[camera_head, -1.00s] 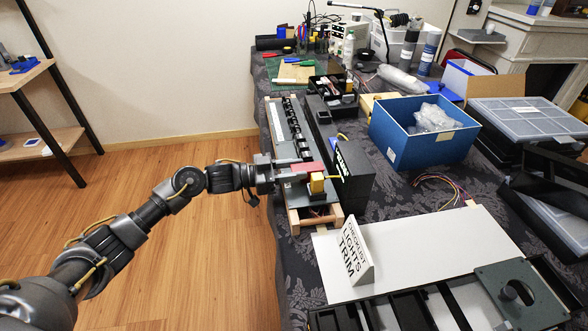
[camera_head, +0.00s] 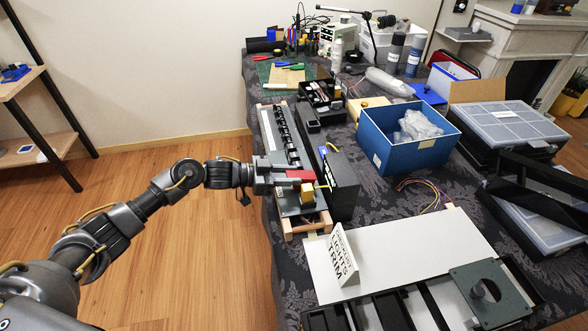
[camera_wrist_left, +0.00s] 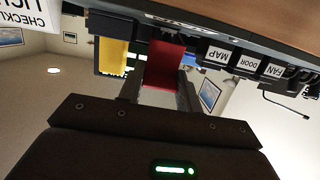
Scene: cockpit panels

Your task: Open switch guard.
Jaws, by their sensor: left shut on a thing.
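The red switch guard (camera_head: 300,175) sits on the near end of the long switch panel (camera_head: 287,150), beside a yellow block (camera_head: 307,194). My left gripper (camera_head: 287,180) reaches in from the left and is shut on the red guard. In the left wrist view, the red guard (camera_wrist_left: 165,65) stands between the fingers, with the yellow block (camera_wrist_left: 113,57) to its left. The switch under the guard is hidden. I cannot tell the guard's exact angle. My right gripper is not in view.
Labels such as MAP, DOOR and FAN (camera_wrist_left: 275,70) line the panel in the wrist view. A black box (camera_head: 341,185) stands just right of the guard. A CHECKLIST LIGHTS TRIM sign (camera_head: 343,255) stands nearer. A blue bin (camera_head: 410,140) is further right. Open floor lies left.

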